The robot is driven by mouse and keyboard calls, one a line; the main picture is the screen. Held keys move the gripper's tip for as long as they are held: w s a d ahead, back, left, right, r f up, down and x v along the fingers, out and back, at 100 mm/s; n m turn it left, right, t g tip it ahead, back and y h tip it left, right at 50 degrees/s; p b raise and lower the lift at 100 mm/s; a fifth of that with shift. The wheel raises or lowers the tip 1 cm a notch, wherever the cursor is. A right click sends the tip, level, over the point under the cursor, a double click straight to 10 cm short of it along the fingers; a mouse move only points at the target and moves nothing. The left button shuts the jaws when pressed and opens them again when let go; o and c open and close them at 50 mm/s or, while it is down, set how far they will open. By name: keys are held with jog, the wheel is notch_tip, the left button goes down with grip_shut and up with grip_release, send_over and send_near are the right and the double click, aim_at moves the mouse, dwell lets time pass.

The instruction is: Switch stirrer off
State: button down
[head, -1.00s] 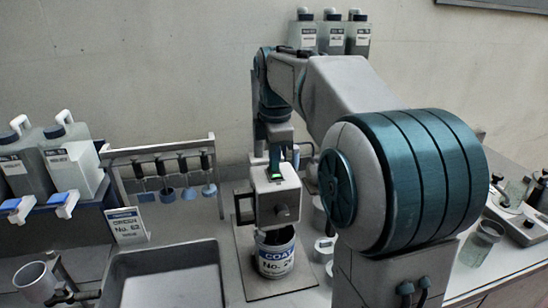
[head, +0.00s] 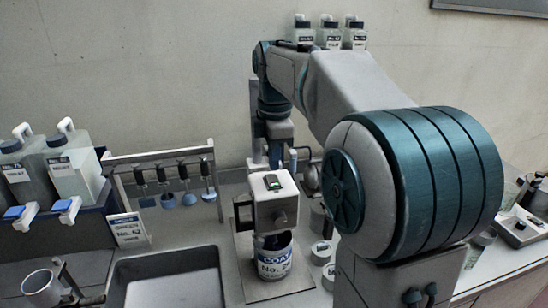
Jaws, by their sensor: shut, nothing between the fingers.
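The stirrer (head: 270,207) is a pale box-shaped head with a dark knob on its front, standing over a can labelled COAT (head: 274,262). My gripper (head: 276,162) points down just behind and above the switch. Its fingers are small and partly hidden in this view; they look shut and empty, and seem apart from the switch.
A metal tray (head: 120,284) lies left of the stirrer. Small lidded pots (head: 320,252) stand close on the right. Bottles (head: 328,35) stand high behind my arm.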

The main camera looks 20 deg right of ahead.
aim_at(275, 184)
notch_tip(275, 184, up, 10)
jog(key=shift+s+b, duration=0.3)
jog(key=shift+b, duration=0.05)
